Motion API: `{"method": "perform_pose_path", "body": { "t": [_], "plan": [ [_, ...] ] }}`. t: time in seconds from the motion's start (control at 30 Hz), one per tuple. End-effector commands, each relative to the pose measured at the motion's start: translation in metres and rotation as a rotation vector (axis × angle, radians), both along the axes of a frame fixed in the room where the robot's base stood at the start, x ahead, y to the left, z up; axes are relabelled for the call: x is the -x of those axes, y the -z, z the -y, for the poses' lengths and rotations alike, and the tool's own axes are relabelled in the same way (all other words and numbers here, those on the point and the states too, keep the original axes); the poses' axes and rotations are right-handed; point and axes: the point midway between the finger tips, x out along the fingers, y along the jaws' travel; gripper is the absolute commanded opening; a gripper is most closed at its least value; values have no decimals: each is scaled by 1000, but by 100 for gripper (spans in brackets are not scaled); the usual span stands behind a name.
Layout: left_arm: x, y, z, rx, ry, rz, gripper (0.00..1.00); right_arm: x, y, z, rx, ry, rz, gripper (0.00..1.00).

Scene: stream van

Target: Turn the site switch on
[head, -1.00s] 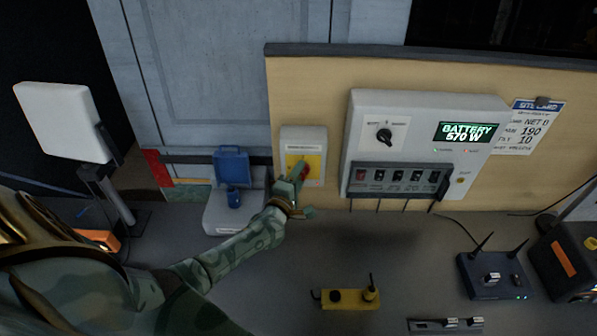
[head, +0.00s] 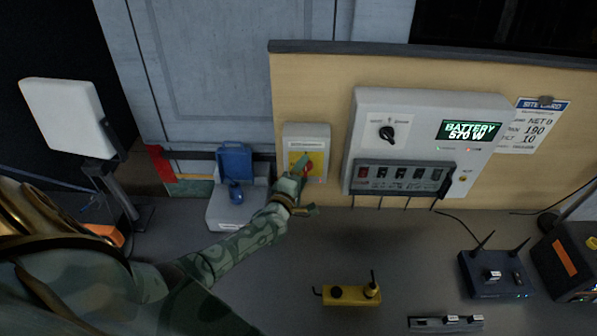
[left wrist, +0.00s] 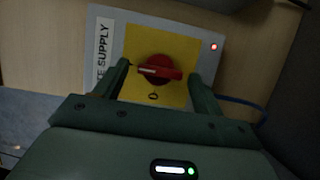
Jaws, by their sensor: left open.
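The site switch is a grey box (head: 306,141) with a yellow plate and a red rotary knob (head: 309,167), fixed to the wooden board. In the left wrist view the red knob (left wrist: 158,70) sits on the yellow plate (left wrist: 150,96), its pale-marked handle lying nearly level in the picture. A red light (left wrist: 214,47) glows at the box's corner. My left gripper (head: 300,168) is at the knob; in the left wrist view its open fingers (left wrist: 160,80) stand on both sides of the knob. Contact cannot be told. My right gripper is not in view.
A power panel (head: 428,145) reading "BATTERY 570 W" is right of the switch. A blue-lidded device (head: 235,170) stands close left of my arm. A yellow box (head: 350,295), a router (head: 494,274) and a switch strip (head: 446,323) lie on the counter.

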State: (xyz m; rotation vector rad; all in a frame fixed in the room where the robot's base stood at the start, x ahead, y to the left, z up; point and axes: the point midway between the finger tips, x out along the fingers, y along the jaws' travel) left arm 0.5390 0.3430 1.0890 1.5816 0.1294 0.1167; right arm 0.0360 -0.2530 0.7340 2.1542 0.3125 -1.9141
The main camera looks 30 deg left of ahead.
Motion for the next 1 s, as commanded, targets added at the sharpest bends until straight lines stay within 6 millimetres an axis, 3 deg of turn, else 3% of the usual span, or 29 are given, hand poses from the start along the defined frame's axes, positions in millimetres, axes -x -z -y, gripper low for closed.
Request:
{"method": "perform_pose_path", "body": {
  "t": [0.17, 0.5, 0.63, 0.8, 1.0],
  "plan": [
    [20, 0, 3, 2, 0, -3, 69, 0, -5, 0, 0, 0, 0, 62],
    [110, 1, 17, 2, 0, -4, 69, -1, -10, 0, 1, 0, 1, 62],
    [137, 1, 22, -1, 1, -4, 69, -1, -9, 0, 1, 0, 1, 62],
    [157, 0, 25, -1, 0, -3, 69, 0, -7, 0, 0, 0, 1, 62],
    [161, -1, 26, -1, 0, -1, 69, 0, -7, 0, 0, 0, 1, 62]
  ]
}}
